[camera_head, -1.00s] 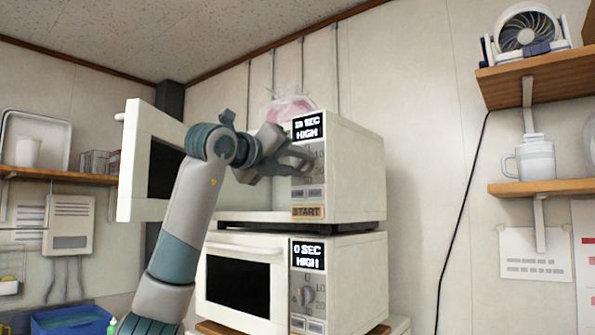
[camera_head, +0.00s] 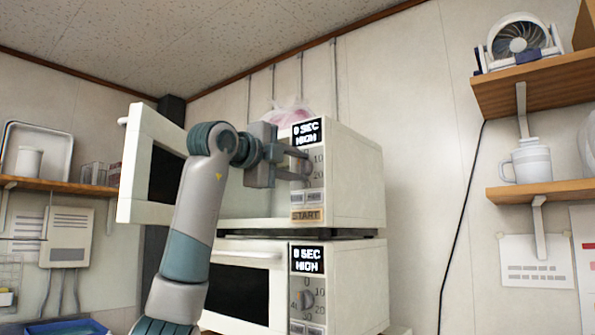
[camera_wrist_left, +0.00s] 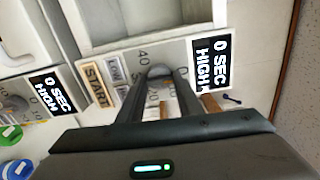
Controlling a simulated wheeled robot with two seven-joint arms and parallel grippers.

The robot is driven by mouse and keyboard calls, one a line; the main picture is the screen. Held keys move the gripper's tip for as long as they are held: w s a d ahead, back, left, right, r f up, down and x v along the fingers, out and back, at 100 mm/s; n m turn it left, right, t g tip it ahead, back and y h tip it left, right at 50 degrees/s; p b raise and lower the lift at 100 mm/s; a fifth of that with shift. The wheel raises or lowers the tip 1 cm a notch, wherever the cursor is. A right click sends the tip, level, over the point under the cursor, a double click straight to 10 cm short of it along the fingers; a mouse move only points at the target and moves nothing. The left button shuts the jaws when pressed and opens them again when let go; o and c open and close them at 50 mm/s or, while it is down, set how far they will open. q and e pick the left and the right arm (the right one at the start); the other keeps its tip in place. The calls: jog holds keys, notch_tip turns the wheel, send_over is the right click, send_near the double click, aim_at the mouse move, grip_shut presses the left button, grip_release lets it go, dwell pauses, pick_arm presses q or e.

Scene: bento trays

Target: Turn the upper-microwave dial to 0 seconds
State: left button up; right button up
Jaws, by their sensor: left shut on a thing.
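The upper microwave (camera_head: 357,180) stands with its door (camera_head: 137,172) swung open to the left. Its display (camera_head: 308,132) reads 0 SEC HIGH, and the same display shows in the left wrist view (camera_wrist_left: 210,62). My left gripper (camera_head: 301,163) is shut on the upper dial, with its two fingers on either side of the knob. The dial (camera_wrist_left: 160,71) shows between the fingertips in the left wrist view; the fingers hide part of it and of its scale. The START button (camera_head: 306,215) is below the dial. My right gripper is not in view.
The lower microwave (camera_head: 362,282) stands beneath; its display (camera_head: 307,260) also reads 0 SEC HIGH. A pinkish bag (camera_head: 285,112) lies on top of the upper microwave. Shelves with a fan (camera_head: 520,40) and a mug (camera_head: 528,162) hang on the right wall.

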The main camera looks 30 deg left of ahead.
pick_arm(q)
jog(key=shift+n, duration=0.5)
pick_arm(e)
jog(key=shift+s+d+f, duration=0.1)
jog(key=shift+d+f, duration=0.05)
pick_arm(q)
jog(key=o, duration=1)
jog(key=shift+a, duration=0.1)
jog(key=shift+s, duration=0.1)
jog(key=shift+s+b, duration=0.3)
jog(key=shift+s, duration=0.1)
jog(key=s+b, duration=0.1)
jog(key=s, duration=0.4)
jog(key=s+a+b, duration=0.1)
jog(key=s, duration=0.5)
jog(key=s+b, duration=0.2)
jog(key=s, duration=0.3)
jog(key=shift+s+a, duration=0.2)
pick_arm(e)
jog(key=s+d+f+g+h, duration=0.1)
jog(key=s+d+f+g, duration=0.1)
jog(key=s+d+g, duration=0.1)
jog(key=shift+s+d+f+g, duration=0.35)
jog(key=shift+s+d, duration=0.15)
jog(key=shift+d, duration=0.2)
